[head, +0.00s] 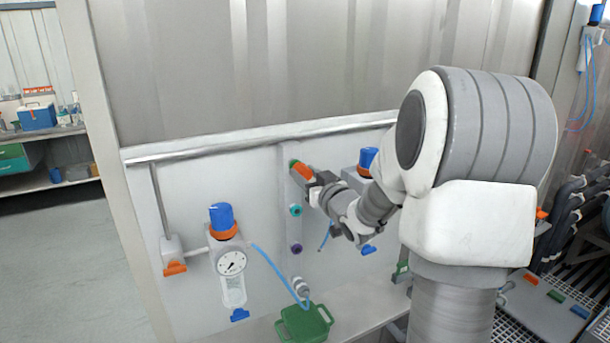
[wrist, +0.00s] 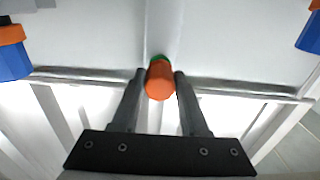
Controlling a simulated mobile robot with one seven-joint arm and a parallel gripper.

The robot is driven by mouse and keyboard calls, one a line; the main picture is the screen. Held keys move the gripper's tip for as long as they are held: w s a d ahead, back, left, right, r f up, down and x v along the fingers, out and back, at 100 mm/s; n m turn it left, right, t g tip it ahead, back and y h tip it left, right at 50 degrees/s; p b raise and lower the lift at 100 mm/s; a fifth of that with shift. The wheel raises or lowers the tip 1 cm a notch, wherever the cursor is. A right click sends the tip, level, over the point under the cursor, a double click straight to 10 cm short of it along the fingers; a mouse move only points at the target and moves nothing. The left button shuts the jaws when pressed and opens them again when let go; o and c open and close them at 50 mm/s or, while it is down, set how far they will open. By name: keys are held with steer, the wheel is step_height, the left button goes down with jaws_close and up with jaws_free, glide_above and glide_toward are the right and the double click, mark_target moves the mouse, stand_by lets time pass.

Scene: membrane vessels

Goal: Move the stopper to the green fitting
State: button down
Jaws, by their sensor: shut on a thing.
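The orange stopper (head: 302,171) is between the fingertips of my gripper (head: 311,180), in front of the wall panel. In the wrist view the stopper (wrist: 160,83) sits between the two dark fingers of my gripper (wrist: 160,76), which are shut on it. The green fitting (head: 293,163) shows at the stopper's far end, toward the panel. In the wrist view only a green edge of the fitting (wrist: 160,58) shows past the stopper. The two look lined up and very close or touching; I cannot tell whether the stopper is seated.
A teal fitting (head: 296,210) and a purple fitting (head: 296,249) lie below on the same strip. A blue-capped gauge unit (head: 231,262) is at left, another blue cap (head: 367,158) near my arm. A metal rail (head: 230,146) runs above. A green case (head: 304,324) is below.

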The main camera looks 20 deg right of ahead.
steer(key=shift+w, duration=0.55)
steer(key=shift+c, duration=1.7)
jaws_free()
steer(key=s+b, duration=0.2)
steer(key=s, duration=1.5)
steer(key=shift+s+d, duration=0.2)
steer(key=shift+d, duration=0.05)
steer(key=shift+w, duration=0.1)
